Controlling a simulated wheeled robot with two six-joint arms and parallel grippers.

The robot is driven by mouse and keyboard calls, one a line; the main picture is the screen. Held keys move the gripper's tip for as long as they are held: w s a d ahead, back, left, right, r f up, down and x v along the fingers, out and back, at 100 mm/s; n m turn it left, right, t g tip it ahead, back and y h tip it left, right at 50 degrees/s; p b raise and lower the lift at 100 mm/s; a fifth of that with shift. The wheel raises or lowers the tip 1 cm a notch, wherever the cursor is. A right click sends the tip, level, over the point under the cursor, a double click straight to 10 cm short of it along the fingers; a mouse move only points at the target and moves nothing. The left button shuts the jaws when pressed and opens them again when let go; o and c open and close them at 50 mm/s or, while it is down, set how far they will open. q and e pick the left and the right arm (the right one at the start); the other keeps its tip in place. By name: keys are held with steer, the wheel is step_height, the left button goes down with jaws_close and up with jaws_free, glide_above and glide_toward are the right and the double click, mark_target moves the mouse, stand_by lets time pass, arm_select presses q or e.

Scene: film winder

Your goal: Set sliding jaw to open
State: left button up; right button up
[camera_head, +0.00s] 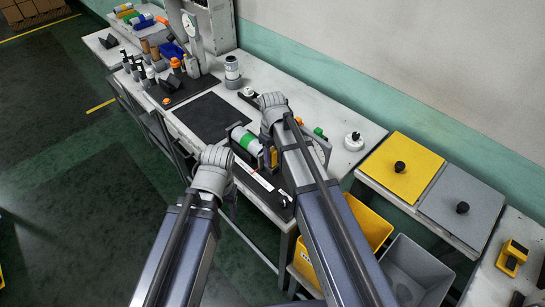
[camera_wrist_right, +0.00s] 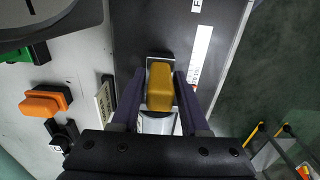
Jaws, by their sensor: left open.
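The film winder (camera_head: 262,180) stands on the near end of the bench, a dark base with a green and white roll (camera_head: 246,140) on it. In the right wrist view a yellow block (camera_wrist_right: 160,88) sits on a grey metal plate on the dark base; I take it for the sliding jaw's handle. In the head view the right arm partly hides this spot. My left gripper (camera_head: 231,203) is open and empty beside the winder's near left side.
A yellow panel (camera_head: 390,178) and a grey panel (camera_head: 449,212), each with a black knob, lie to the right. A yellow bin (camera_head: 365,222) and a grey bin (camera_head: 418,266) stand below. An orange piece (camera_wrist_right: 46,102) lies near the right gripper. A black mat (camera_head: 212,112) lies farther up the bench.

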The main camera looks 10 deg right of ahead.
jaws_close()
stand_by(0.6)
steer(key=shift+s, duration=0.1)
stand_by(0.4)
